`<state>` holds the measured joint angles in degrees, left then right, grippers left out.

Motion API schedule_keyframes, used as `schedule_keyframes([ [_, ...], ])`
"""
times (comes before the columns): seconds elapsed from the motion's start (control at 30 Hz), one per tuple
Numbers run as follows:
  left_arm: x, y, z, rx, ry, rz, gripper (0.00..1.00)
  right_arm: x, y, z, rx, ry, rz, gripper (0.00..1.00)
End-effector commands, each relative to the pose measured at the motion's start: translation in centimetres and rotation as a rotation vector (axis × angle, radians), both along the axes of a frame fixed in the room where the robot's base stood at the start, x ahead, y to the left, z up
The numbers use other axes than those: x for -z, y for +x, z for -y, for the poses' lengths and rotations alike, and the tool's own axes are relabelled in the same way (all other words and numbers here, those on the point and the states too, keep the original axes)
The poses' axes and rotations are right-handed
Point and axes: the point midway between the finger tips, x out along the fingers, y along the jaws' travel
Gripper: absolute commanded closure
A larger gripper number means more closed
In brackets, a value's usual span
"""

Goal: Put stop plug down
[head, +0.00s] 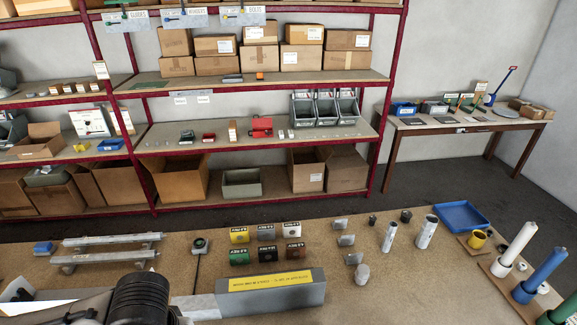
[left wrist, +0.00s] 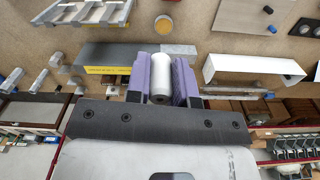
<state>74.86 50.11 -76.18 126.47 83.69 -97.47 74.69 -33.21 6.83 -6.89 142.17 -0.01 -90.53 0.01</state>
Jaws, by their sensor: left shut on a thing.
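In the left wrist view my left gripper (left wrist: 160,86) is shut on the stop plug (left wrist: 160,72), a pale grey cylinder. The plug sits between the two purple finger pads, with a darker round end facing the camera. It is above the bench, but I cannot tell whether it touches anything. In the head view my left arm comes in at the bottom left, and its fingers and the plug cannot be made out there. My right gripper is in neither view.
A grey block with a yellow label (head: 270,285) lies on the workbench (head: 215,222). Several coloured labelled blocks (head: 266,232) stand behind it. Metal rails (head: 108,245) lie at left. A blue tray (head: 461,217) and coloured tubes (head: 515,245) are at right. Shelving stands beyond.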

Motion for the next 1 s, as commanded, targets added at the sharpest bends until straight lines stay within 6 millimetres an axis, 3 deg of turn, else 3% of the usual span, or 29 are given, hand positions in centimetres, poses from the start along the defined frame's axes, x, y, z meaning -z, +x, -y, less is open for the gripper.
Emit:
schedule_keyframes([
  [0.03, -0.9, -0.2, 0.0, 0.000, -0.001, 0.001, 1.00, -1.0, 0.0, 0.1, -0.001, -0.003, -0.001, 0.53],
  [0.2, -1.5, -0.7, -0.1, -0.002, 0.000, 0.004, 1.00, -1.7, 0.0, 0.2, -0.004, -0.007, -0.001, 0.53],
  [0.57, -1.0, -0.8, -0.1, -0.003, 0.000, 0.004, 1.00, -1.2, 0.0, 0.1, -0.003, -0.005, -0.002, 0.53],
  [0.67, 0.8, -1.2, -0.1, -0.002, 0.000, 0.002, 1.00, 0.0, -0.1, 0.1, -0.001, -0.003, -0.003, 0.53],
  [0.77, 3.9, -1.8, 0.2, 0.006, 0.000, 0.000, 1.00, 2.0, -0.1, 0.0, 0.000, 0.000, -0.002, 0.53],
  [1.0, 13.0, -3.8, 2.7, 0.049, -0.003, 0.001, 1.00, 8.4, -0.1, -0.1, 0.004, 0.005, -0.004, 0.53],
])
